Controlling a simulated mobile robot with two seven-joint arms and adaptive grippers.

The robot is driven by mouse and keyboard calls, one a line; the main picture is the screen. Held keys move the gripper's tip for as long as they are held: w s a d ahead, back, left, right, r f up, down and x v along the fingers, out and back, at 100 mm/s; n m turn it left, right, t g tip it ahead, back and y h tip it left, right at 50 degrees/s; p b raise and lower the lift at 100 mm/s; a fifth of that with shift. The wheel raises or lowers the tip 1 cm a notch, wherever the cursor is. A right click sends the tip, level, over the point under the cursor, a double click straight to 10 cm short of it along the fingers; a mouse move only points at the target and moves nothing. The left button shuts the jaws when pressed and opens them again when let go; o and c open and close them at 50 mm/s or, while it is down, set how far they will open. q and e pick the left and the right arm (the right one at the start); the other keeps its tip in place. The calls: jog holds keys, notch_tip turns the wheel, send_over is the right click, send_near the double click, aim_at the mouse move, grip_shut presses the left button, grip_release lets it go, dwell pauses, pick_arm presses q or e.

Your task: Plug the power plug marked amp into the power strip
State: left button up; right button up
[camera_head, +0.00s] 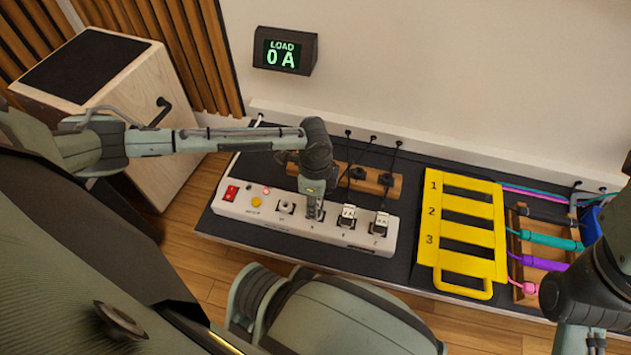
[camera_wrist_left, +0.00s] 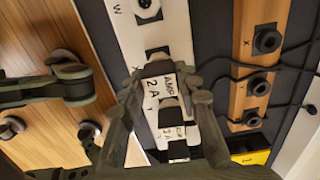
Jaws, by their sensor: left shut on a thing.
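The white power strip (camera_head: 270,228) lies on the dark platform and also shows in the left wrist view (camera_wrist_left: 172,25). My left gripper (camera_head: 315,212) points down at the strip's X position. In the left wrist view its fingers (camera_wrist_left: 163,92) are shut on a plug with a white label reading AMP 2A (camera_wrist_left: 162,88). Whether that plug is fully seated is hidden. Socket W (camera_head: 285,207), to its left, is empty. Two labelled plugs stand in sockets Y (camera_head: 347,215) and Z (camera_head: 380,222). My right gripper (camera_head: 588,345) is partly cut off at the lower right edge.
A wooden holder (camera_head: 395,186) with black round fittings and cables lies behind the strip. A yellow numbered frame (camera_head: 462,216) and a rack of coloured plugs (camera_head: 545,262) are to the right. The wall display (camera_head: 284,52) reads LOAD 0 A. A wooden box (camera_head: 150,100) stands left.

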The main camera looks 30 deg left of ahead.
pick_arm(q)
jog(key=o, duration=1.2)
jog(key=shift+o, duration=0.2)
notch_tip(320, 180, up, 12)
dwell(0.3)
